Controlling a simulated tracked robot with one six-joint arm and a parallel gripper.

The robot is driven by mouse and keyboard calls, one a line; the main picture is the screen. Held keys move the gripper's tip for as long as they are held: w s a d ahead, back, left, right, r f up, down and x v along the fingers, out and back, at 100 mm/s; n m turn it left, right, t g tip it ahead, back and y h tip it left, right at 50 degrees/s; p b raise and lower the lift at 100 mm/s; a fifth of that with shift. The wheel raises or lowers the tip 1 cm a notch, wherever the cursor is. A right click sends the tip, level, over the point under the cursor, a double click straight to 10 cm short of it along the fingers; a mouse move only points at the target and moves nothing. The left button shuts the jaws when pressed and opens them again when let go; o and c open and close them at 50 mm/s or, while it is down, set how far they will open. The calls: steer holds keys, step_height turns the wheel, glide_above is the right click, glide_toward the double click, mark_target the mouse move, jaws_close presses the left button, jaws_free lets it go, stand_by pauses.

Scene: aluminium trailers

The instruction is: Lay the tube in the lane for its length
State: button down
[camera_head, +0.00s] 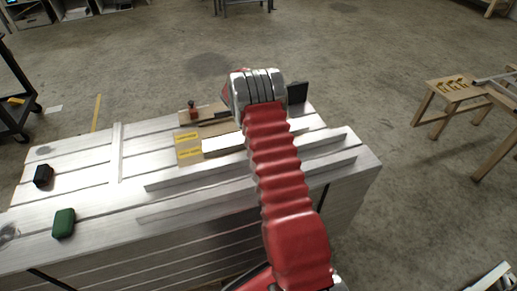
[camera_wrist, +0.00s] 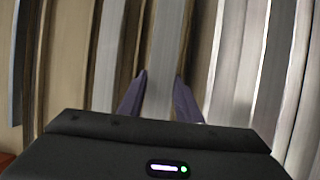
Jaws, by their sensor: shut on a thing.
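In the wrist view, my gripper (camera_wrist: 161,78) is shut on a pale grey tube (camera_wrist: 168,45), which runs lengthwise up the picture between the two dark fingers. Brown wooden strips and grey metal bars lie beneath and beside it, with narrow lanes between them. I cannot tell whether the tube touches a lane floor. In the head view, my red arm and wrist hide the fingers. A wooden board (camera_head: 188,152) with yellow labels is left of the wrist, partly covered by the arm. A whitish strip (camera_head: 222,144) runs from it towards the arm; I cannot tell which lane it is.
The board rests on a silver slatted bench (camera_head: 85,160). Long metal bars (camera_head: 205,176) lie in front of it. A green block (camera_head: 64,223) and a black block (camera_head: 43,176) sit at left. A dark upright plate (camera_head: 297,93) stands behind right. Wooden trestles (camera_head: 455,92) stand at right.

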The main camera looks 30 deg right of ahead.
steer(key=shift+f, duration=1.35)
steer(key=shift+f, duration=0.1)
steer(key=shift+f, duration=1.8)
steer(key=c, duration=1.3)
jaws_free()
steer(key=v, duration=1.2)
